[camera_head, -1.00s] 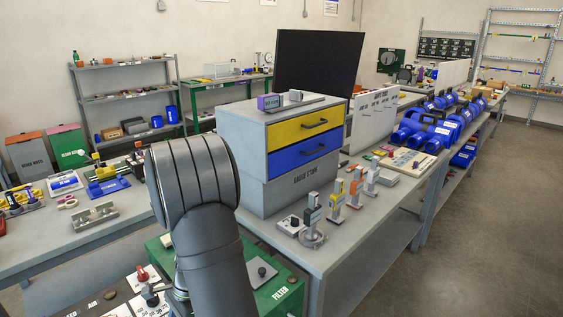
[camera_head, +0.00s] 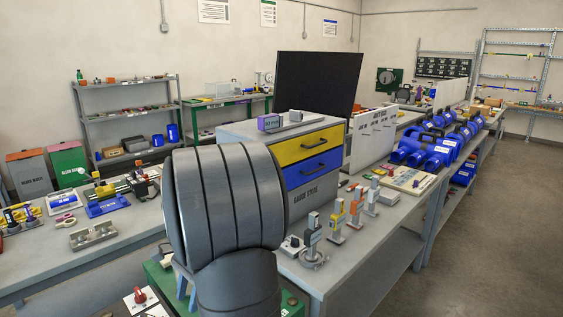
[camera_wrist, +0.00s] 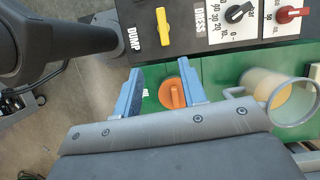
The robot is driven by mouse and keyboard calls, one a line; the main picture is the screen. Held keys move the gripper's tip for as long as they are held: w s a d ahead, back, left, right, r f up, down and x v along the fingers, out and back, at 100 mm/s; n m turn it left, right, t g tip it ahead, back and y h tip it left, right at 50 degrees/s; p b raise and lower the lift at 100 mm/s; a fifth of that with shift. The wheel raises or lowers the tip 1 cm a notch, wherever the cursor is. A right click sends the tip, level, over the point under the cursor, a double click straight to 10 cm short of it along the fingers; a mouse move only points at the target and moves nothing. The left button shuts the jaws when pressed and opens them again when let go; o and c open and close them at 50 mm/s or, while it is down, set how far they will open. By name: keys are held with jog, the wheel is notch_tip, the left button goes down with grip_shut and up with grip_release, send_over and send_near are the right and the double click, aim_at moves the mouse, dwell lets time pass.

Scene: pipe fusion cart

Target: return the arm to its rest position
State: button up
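My arm (camera_head: 228,205) fills the lower middle of the head view, with its banded grey links bent over the cart. My gripper (camera_wrist: 160,68) shows in the wrist view with its two blue-grey fingers apart and nothing held between them. An orange knob (camera_wrist: 172,93) on a green panel shows behind the gap between the fingers. I cannot tell how far it is from the fingertips. In the head view my gripper is mostly hidden behind my own arm.
In the wrist view, a dark panel carries a yellow handle (camera_wrist: 163,27), a black knob (camera_wrist: 238,12) and a red knob (camera_wrist: 290,14). A clear cup (camera_wrist: 285,98) stands on the right. In the head view, a drawer cabinet (camera_head: 303,200) stands close behind my arm; open floor lies right.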

jog(key=a+f+n+h, duration=0.1)
jog(key=f+n, duration=0.2)
jog(key=n, duration=0.2)
jog(key=s+a+f+n+t+h, duration=0.1)
jog(key=f+n+h, duration=0.1)
jog(key=n, duration=0.3)
jog(key=s+a+f+n+h, duration=0.1)
jog(key=f+n+h, duration=0.1)
jog(key=f+n, duration=0.2)
jog(key=shift+s+f+n, duration=0.25)
jog(key=shift+n, duration=0.85)
jog(key=f+n, duration=0.1)
jog(key=n, duration=0.1)
jog(key=f+n+t+h, duration=0.1)
jog(key=n, duration=0.1)
jog(key=a+n, duration=0.1)
jog(key=n, duration=0.1)
jog(key=shift+s+a+f+t, duration=0.1)
jog(key=shift+s+f+t, duration=0.2)
jog(key=shift+s+f, duration=0.1)
jog(key=shift+o, duration=0.2)
